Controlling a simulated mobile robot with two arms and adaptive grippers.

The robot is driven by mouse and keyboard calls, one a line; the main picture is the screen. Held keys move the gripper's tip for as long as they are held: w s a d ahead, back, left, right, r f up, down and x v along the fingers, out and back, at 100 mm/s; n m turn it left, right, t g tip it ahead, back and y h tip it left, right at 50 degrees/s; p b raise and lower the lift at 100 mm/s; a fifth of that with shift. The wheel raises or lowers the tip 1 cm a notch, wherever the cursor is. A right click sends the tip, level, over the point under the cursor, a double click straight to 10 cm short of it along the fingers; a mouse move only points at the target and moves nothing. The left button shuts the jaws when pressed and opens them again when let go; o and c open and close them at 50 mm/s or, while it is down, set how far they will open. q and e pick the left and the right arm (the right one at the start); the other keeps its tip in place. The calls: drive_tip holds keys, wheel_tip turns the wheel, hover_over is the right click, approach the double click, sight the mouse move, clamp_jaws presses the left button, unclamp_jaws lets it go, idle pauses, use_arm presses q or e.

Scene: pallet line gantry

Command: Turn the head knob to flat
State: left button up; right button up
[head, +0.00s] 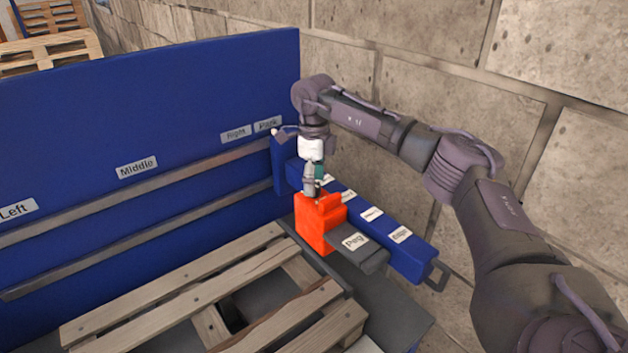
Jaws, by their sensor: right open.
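The orange-red head (318,228) sits at the blue gantry beam (410,262), right of the picture's middle. A dark grey plate (372,260) labelled "Peg" sticks out beside it. My right gripper (311,192) points down at the top of the head; its fingers are small and partly merge with the orange part. It is open. I cannot make out the knob clearly; it may be hidden at the gripper's fingertips. I cannot tell if the fingers touch it. My left gripper is not in view.
A tall blue panel (140,110) carries labels "Left", "Middle", "Right" and one more, with grey rails (130,240). A wooden pallet (190,310) lies in front. A stone wall (430,60) stands close behind my right arm. Other pallets (45,50) are at the far left.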

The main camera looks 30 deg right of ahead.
drive_tip(key=shift+f, duration=0.95)
drive_tip(key=shift+c, duration=0.3)
drive_tip(key=c, duration=1.1)
